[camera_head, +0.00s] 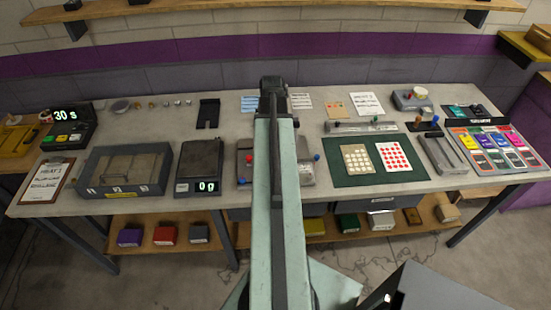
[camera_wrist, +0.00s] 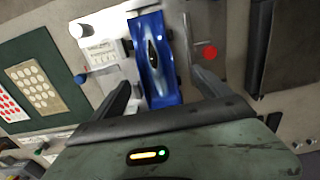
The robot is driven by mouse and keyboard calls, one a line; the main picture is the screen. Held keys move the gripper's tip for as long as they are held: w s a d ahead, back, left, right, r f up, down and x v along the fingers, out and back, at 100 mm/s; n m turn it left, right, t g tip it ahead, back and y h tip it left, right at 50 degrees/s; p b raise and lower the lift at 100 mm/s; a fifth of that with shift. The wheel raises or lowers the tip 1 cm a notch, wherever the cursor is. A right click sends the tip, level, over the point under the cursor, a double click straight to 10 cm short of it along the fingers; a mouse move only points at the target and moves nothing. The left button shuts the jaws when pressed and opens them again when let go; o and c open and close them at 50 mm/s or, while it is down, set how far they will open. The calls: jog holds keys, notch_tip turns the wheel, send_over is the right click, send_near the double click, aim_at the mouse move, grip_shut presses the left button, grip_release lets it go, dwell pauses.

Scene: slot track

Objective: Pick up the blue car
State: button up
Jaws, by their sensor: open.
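The blue car (camera_wrist: 163,88) shows in the wrist view, glossy blue with a dark oval in its middle. It lies on a pale grey slot track unit (camera_wrist: 105,27). My gripper (camera_wrist: 160,80) is open, with one dark finger on each side of the car's near end. I see gaps between the fingers and the car; their height relative to it is hard to tell. In the head view my gripper (camera_head: 272,92) is at the end of my arm, which hides the car and the middle of the track unit (camera_head: 305,172).
A red knob (camera_wrist: 210,53) is close to the right finger. A white knob (camera_wrist: 76,30) and a blue knob (camera_wrist: 80,78) are at the left. A green mat (camera_head: 345,178) with dotted cards lies right of my arm, and a scale (camera_head: 200,165) stands left.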

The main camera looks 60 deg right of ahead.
jog(key=f+b, duration=0.2)
jog(key=f, duration=0.1)
jog(key=f+b, duration=0.3)
jog(key=shift+s+d+f, duration=0.1)
jog(key=shift+s+f, duration=0.05)
jog(key=shift+s, duration=0.05)
jog(key=shift+r, duration=0.2)
jog(key=c, duration=1.6)
jog(key=shift+c, duration=0.2)
jog(key=shift+r, duration=0.1)
